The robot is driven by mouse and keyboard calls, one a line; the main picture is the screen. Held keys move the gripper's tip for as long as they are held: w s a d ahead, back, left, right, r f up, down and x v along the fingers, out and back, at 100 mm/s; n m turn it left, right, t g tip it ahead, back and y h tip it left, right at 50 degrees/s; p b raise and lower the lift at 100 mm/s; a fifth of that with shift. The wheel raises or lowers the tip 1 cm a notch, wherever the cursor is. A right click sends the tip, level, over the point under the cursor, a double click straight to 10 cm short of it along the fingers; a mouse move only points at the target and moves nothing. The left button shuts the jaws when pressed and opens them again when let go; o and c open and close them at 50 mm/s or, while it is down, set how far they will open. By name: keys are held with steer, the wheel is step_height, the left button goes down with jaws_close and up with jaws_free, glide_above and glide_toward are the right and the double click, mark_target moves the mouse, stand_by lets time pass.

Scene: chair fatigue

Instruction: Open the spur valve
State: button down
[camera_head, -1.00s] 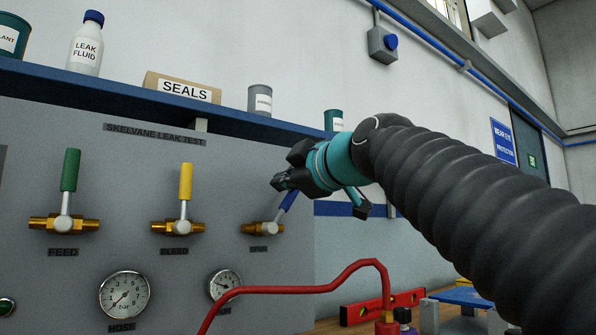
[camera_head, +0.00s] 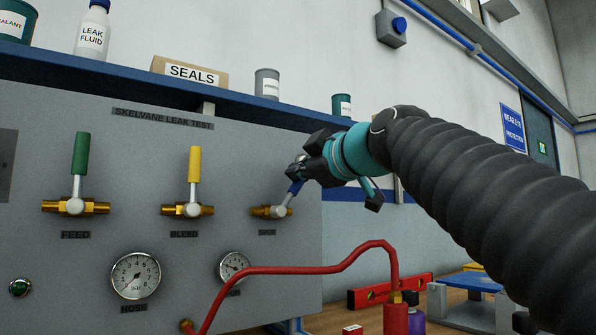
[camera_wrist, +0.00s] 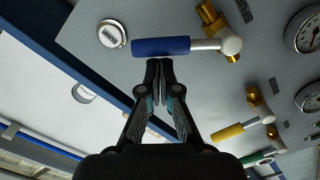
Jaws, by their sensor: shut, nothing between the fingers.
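The spur valve (camera_head: 270,211) is the right one of three brass valves on the grey panel. Its blue lever (camera_head: 296,187) leans up and to the right, and my gripper hides part of it. My gripper (camera_head: 308,165) is at the lever, coming from the right. In the wrist view the blue lever (camera_wrist: 160,46) lies across the picture, with its pale metal stem and brass body (camera_wrist: 213,22) to the right. My gripper's fingertips (camera_wrist: 159,64) are together and empty, right against or very close to the lever's side; I cannot tell if they touch.
The feed valve's green lever (camera_head: 82,153) and the bleed valve's yellow lever (camera_head: 194,163) stand upright. Gauges (camera_head: 135,275) sit below. A shelf (camera_head: 120,90) with bottles, cans and a seals box runs above. A red hose (camera_head: 310,269) arches in front.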

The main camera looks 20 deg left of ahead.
steer(key=shift+w, duration=0.1)
steer(key=w+d+f+m+b, duration=0.3)
steer(key=f+m, duration=0.1)
steer(key=m, duration=0.4)
steer(key=shift+w+f+m+g, duration=0.15)
steer(key=shift+f+m+g, duration=0.05)
steer(key=shift+m+g, duration=0.1)
steer(key=shift+f, duration=0.1)
stand_by(0.6)
steer(key=s+d+r, duration=0.4)
steer(key=s+d, duration=0.3)
steer(key=d, duration=0.1)
steer(key=shift+d+r+p, duration=0.15)
steer(key=shift+r+p, duration=0.1)
steer(key=shift+p, duration=0.05)
stand_by(0.3)
